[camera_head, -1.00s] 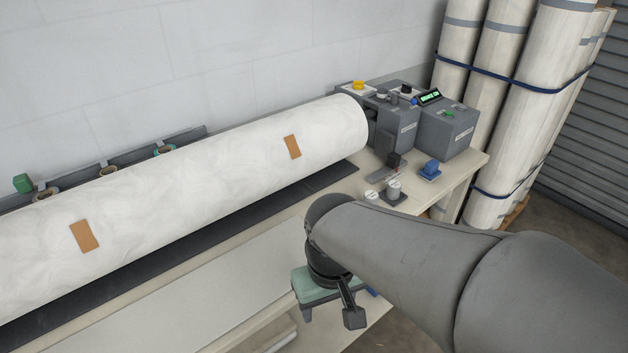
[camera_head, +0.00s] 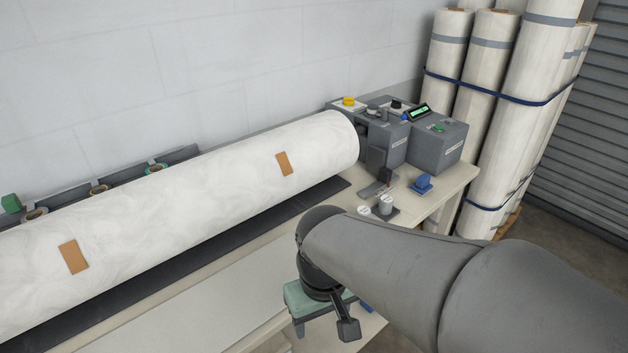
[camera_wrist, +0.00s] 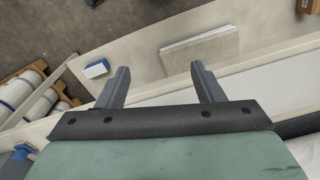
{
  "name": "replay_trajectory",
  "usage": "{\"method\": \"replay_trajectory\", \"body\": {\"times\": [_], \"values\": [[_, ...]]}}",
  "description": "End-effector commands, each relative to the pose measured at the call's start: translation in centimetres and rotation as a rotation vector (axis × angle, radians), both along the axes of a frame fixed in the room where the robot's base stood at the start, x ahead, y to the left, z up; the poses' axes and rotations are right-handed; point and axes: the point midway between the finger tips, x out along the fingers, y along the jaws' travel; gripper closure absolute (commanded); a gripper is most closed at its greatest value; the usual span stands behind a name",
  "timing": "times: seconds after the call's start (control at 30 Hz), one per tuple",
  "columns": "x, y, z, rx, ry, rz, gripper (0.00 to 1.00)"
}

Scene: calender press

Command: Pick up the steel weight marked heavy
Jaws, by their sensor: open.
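Two small steel weights with pale tops stand near the front edge of the bench in the head view: a left one (camera_head: 364,211) and a right one (camera_head: 386,205) on a dark plate. Their markings are too small to read, so I cannot tell which is marked heavy. My gripper (camera_wrist: 158,70) is open and empty in the wrist view, its two grey fingers apart. In the head view its green body (camera_head: 312,302) hangs below the arm, in front of the bench and nearer than the weights; its fingers are mostly hidden there. No weight shows clearly in the wrist view.
A large white roll (camera_head: 180,205) lies along the bench. Grey machine boxes (camera_head: 437,143) and a blue block (camera_head: 422,184) stand beyond the weights. Strapped upright rolls (camera_head: 500,110) stand at right. A pale slab (camera_wrist: 200,52) and a blue-and-white item (camera_wrist: 96,68) lie beneath the gripper.

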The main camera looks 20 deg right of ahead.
Motion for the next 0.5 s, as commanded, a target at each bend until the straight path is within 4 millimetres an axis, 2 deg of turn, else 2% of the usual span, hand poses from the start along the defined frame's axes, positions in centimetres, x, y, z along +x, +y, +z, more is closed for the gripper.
{"method": "replay_trajectory", "body": {"times": [0.07, 0.17, 0.27, 0.3, 0.4, 0.5], "values": [[2.2, -0.7, 0.8, -0.010, 0.003, 0.060, 0.39], [6.8, -2.4, 2.7, -0.029, 0.012, 0.216, 0.39], [12.6, -5.5, 4.8, -0.043, 0.030, 0.431, 0.39], [14.9, -7.1, 5.5, -0.047, 0.037, 0.522, 0.39], [19.8, -11.5, 6.9, -0.048, 0.049, 0.746, 0.39], [23.4, -15.9, 7.7, -0.041, 0.052, 0.943, 0.39]]}}
